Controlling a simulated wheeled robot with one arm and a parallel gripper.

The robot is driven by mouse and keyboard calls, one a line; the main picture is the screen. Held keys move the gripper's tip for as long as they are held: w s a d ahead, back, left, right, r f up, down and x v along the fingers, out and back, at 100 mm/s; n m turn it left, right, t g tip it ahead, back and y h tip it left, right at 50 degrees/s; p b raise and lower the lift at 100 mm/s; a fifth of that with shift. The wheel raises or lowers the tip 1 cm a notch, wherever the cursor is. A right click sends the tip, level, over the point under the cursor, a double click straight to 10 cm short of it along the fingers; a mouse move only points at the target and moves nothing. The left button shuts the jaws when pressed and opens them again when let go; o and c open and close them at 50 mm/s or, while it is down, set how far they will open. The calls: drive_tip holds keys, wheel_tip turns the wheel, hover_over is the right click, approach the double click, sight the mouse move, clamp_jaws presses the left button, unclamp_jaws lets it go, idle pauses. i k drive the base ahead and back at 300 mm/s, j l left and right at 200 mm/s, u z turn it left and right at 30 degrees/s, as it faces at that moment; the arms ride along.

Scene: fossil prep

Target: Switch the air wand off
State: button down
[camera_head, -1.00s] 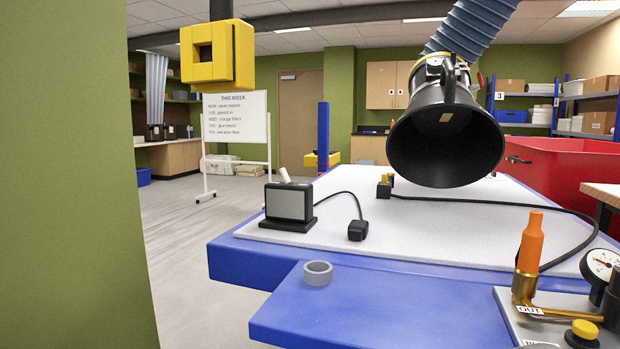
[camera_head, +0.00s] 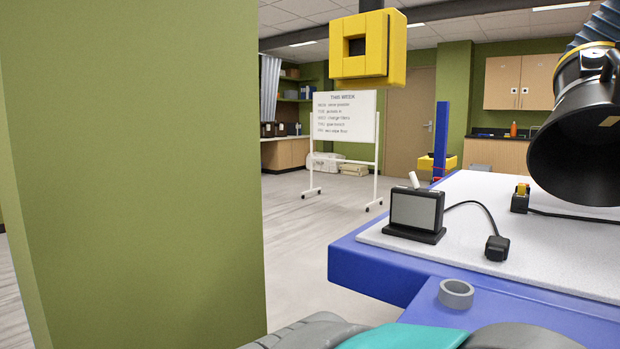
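I cannot make out the air wand for certain in the current view. A small black block with a yellow-orange top (camera_head: 521,195) stands on the white table pad, with a black cable running right from it; I cannot tell whether it is a switch. A small black box (camera_head: 497,248) on a cable lies nearer, joined to a grey-screened black device (camera_head: 415,212). My gripper is not in view; only grey and teal parts of my arm show along the bottom edge.
A black extraction hood (camera_head: 580,150) hangs over the pad at the right. A grey ring (camera_head: 456,293) lies on the blue table edge (camera_head: 370,268). A green wall (camera_head: 140,180) fills the left. A yellow square frame (camera_head: 402,48) hangs overhead. Open floor lies around the whiteboard (camera_head: 345,120).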

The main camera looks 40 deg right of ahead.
sight(521, 189)
drive_tip(key=i+j, duration=0.15)
drive_tip(key=i, duration=0.45)
drive_tip(key=i+z, duration=0.1)
drive_tip(key=z, duration=0.4)
drive_tip(key=j+z, duration=0.15)
drive_tip(key=z, duration=0.35)
drive_tip(key=i+j+z, duration=0.1)
drive_tip(key=z, duration=0.4)
